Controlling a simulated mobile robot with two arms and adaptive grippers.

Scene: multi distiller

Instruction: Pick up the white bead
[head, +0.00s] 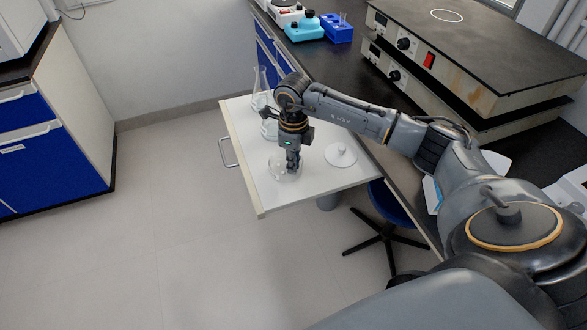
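My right gripper (293,166) points straight down at a clear round glass vessel (279,168) on the white pull-out board (300,188). Its fingertips are at or inside the vessel and look close together. They are too small to tell whether they are open, shut or holding something. I cannot make out a white bead; it may be hidden by the fingers or too small to see. My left gripper is not in view.
A white round lid-like piece (341,155) lies right of the gripper. A clear conical flask (261,88) stands behind, with another glass (269,128) beside the wrist. The dark bench (335,62) holds hotplate units (430,60). A blue stool (388,203) stands below right.

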